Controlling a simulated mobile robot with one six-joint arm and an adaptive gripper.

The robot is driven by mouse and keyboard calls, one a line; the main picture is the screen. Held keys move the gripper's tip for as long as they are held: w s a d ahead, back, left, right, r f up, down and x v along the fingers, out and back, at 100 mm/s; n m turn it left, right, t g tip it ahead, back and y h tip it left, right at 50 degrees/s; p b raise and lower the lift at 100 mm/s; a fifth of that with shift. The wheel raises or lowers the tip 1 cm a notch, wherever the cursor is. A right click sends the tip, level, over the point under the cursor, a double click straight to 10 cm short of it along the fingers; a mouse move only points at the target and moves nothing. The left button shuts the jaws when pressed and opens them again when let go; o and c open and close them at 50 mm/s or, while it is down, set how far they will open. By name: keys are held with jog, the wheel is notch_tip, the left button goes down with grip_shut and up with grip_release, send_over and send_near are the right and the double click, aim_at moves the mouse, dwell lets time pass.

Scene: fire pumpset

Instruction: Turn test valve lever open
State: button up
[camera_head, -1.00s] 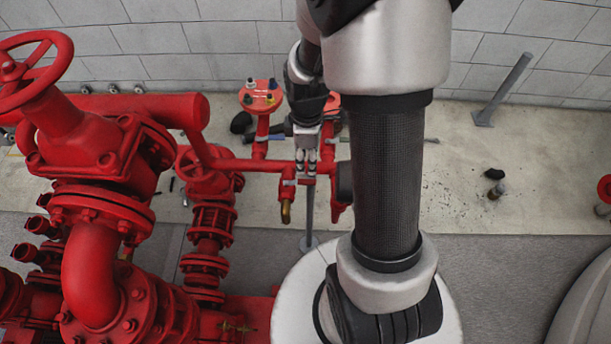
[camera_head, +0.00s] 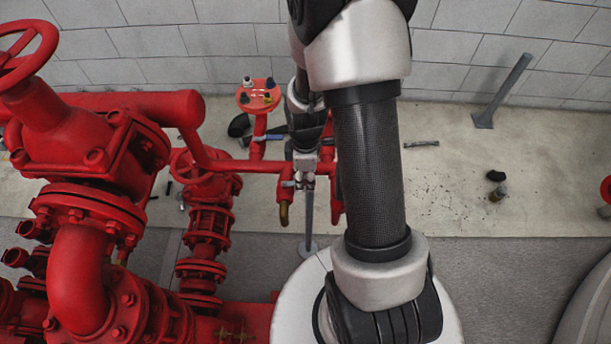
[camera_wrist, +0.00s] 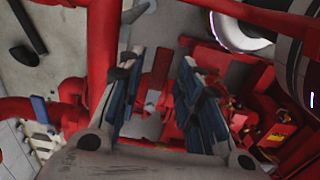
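My gripper (camera_head: 304,184) is at the thin horizontal red pipe (camera_head: 255,166), just right of a short drop pipe with a brass-coloured end (camera_head: 284,214). In the wrist view my gripper (camera_wrist: 160,100) has its two blue-padded fingers apart, with a clear gap. A small dark piece (camera_wrist: 122,72) shows at the left finger; I cannot tell whether they touch. A blue handle (camera_head: 268,137) lies on the red riser behind; a blue handle also shows in the wrist view (camera_wrist: 40,110). I cannot tell for certain which part is the test valve lever, and the fingers hide part of the pipework.
Large red pump piping with a handwheel (camera_head: 25,55) fills the left. A red round plate with small knobs (camera_head: 258,95) stands behind the gripper. A grey post (camera_head: 503,90) leans by the block wall.

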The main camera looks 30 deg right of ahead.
grip_shut()
dwell(0.3)
jog(key=shift+s+a+m, duration=0.25)
jog(key=shift+a+m, duration=0.05)
jog(key=shift+m, duration=0.45)
jog(key=shift+s+a+m, duration=0.25)
jog(key=shift+s+m, duration=0.05)
jog(key=shift+m, duration=0.5)
jog(key=shift+s+a+m, duration=0.25)
jog(key=shift+a+m, duration=0.05)
jog(key=shift+m, duration=0.45)
jog(key=shift+o, duration=0.9)
grip_release()
notch_tip(320, 180, up, 12)
